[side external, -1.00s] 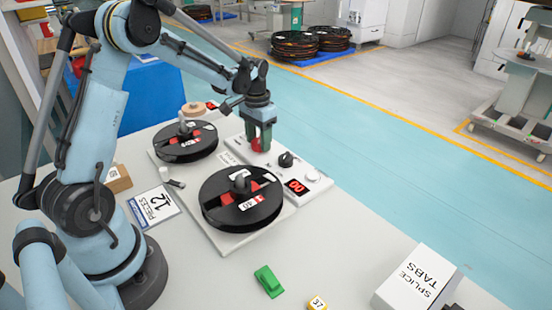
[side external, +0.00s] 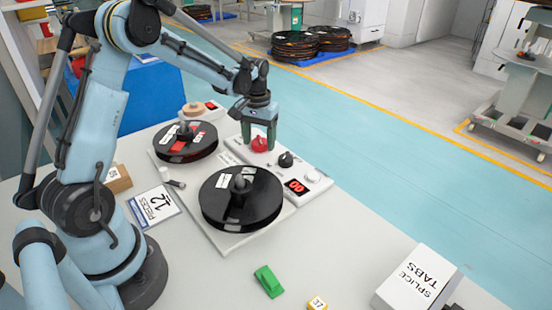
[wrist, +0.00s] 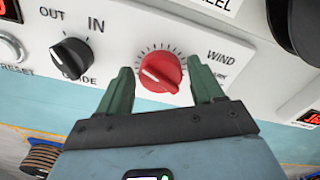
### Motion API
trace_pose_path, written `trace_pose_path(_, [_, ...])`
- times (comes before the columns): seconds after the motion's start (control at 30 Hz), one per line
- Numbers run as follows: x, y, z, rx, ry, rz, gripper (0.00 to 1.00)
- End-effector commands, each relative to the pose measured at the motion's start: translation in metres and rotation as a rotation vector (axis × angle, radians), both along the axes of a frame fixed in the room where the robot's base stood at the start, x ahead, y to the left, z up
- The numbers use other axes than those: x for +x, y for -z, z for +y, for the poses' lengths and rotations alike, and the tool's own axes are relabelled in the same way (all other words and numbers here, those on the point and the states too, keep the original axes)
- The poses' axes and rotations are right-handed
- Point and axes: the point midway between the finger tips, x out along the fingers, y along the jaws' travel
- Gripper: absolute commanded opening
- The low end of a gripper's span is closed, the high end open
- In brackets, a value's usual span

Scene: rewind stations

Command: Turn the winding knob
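The red winding knob (side external: 259,145) sits on the white control panel (side external: 316,189). My gripper (side external: 259,136) is just above the knob. In the wrist view my gripper (wrist: 160,66) is open, with a green finger on each side of the knob and gaps between. The front reel (side external: 241,200) and the rear reel (side external: 185,141) sit beside the panel.
A black IN/OUT knob (side external: 286,160) and a red display (side external: 297,186) are on the same panel. A SPLICE TABS box (side external: 415,278), a green item (side external: 268,280) and a PIECES 12 card (side external: 153,206) lie on the table.

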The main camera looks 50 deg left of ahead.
Motion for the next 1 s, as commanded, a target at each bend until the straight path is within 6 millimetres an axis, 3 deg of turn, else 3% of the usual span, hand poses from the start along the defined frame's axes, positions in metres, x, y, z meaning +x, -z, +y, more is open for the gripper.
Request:
trace_pose_path(0.47, [0.000, -0.008, 0.000, 0.000, 0.001, 0.000, 0.77])
trace_pose_path(1.0, [0.000, -0.100, 0.000, 0.000, 0.001, 0.000, 0.77])
